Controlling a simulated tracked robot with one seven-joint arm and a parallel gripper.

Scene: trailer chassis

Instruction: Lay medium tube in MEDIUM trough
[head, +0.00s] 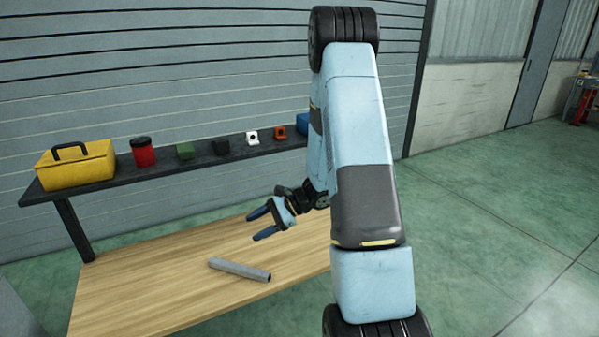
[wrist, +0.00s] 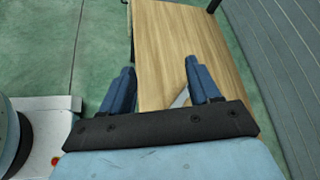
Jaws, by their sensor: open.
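A grey square metal tube (head: 240,270) lies on the wooden table in the head view, close to the table's front edge. Its open end points right. My gripper (head: 258,225) is open and empty, above the table and beyond the tube. In the wrist view my gripper (wrist: 160,85) shows its two blue fingers spread apart. A small piece of the grey tube (wrist: 180,98) shows beside the right finger, the rest hidden by the gripper. No trough can be made out in either view.
The wooden table (head: 160,285) is otherwise bare where visible; my arm hides its right part. A dark shelf (head: 110,185) behind holds a yellow toolbox (head: 78,165), a red canister (head: 143,152) and several small blocks. Green floor is open at right.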

